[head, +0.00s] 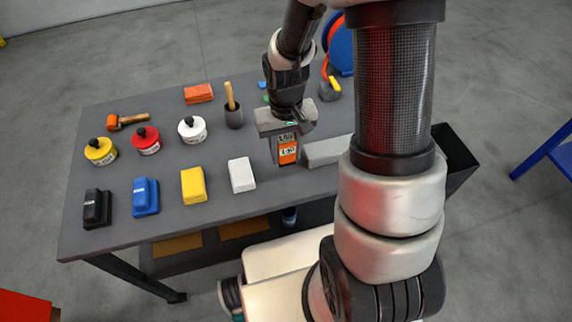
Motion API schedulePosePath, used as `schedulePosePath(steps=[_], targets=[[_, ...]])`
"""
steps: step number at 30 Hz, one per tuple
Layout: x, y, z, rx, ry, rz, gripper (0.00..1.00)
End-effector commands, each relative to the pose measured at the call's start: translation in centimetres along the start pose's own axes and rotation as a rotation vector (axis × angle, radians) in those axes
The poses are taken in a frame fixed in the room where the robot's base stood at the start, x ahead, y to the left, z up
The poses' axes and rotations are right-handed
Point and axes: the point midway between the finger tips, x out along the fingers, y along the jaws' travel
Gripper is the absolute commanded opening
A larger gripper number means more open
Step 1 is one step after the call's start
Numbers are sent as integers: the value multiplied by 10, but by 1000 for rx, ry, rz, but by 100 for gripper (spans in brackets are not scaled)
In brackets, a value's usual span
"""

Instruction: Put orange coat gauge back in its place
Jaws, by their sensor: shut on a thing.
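The orange coat gauge (287,155) is a small upright box with an orange lower part and a dark display showing digits. My gripper (286,146) points down and is shut on it, one finger on each side. The gauge is near the front right part of the grey table (225,205). I cannot tell whether its bottom touches the tabletop. A light grey block (325,151) is just right of the gauge, partly hidden by my arm. No marked place for the gauge is clearly visible.
White (241,174), yellow (193,185), blue (145,196) and black (96,208) blocks line the front. Yellow (100,151), red (146,141) and white (192,130) tins stand behind. A dark cup (234,117) with a wooden handle, a mallet (126,121) and an orange block (198,94) are farther back.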

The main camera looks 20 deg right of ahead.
Motion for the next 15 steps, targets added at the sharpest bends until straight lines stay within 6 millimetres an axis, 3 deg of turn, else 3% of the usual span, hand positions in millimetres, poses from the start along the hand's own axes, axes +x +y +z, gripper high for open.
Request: schedulePosePath(steps=[10, 15], targets=[[44, 0, 1, 1, -3, 0, 10], [54, 0, 0, 0, 1, 1, 10]])
